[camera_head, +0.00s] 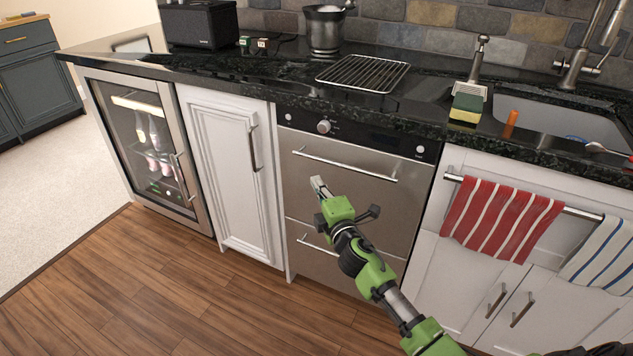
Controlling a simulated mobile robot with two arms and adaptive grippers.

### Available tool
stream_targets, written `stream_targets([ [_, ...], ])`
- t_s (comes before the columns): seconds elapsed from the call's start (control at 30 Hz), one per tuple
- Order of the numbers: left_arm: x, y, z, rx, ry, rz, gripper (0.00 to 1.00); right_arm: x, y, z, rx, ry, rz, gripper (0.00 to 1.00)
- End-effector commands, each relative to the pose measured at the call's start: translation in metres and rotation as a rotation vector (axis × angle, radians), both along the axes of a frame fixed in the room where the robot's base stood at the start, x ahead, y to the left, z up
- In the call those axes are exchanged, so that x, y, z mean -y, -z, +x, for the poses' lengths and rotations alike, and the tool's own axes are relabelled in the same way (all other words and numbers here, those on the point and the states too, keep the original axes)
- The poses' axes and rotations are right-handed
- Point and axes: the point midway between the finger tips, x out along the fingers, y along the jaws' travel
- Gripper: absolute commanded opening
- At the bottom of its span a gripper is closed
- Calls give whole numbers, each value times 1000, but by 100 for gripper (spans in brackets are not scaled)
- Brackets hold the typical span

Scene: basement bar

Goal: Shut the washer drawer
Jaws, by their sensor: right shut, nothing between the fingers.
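The steel washer drawer unit (390,222) is set under the black counter, with a control strip (340,133) and a round knob on top. Its upper drawer has a long bar handle (345,165). A lower drawer has a second bar handle (317,246), partly hidden by my arm. Both fronts look about flush with the cabinets; a small gap cannot be ruled out. My right gripper (317,183) is shut and empty, in front of the upper drawer front, below its handle. I cannot tell if it touches the front. My left gripper is not in view.
A wire rack (363,73) and a steel bucket (324,30) stand on the counter. A white cabinet (232,180) and a glass-door fridge (150,150) are at left. A red striped towel (500,218) hangs at right. The wooden floor (150,290) is clear.

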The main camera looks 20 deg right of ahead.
Motion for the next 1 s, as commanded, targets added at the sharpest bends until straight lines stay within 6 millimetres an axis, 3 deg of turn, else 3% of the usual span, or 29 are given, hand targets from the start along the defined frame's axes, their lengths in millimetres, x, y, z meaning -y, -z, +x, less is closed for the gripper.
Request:
stream_targets([
  [0.1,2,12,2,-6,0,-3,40,0,0,-16,-2,2,-1,0],
  [0.5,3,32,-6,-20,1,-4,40,-6,1,-76,-2,0,0,0],
  [0.7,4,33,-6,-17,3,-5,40,-7,0,-88,0,0,0,0],
  [1.0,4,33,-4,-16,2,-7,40,-7,1,-89,-1,0,-1,0],
])
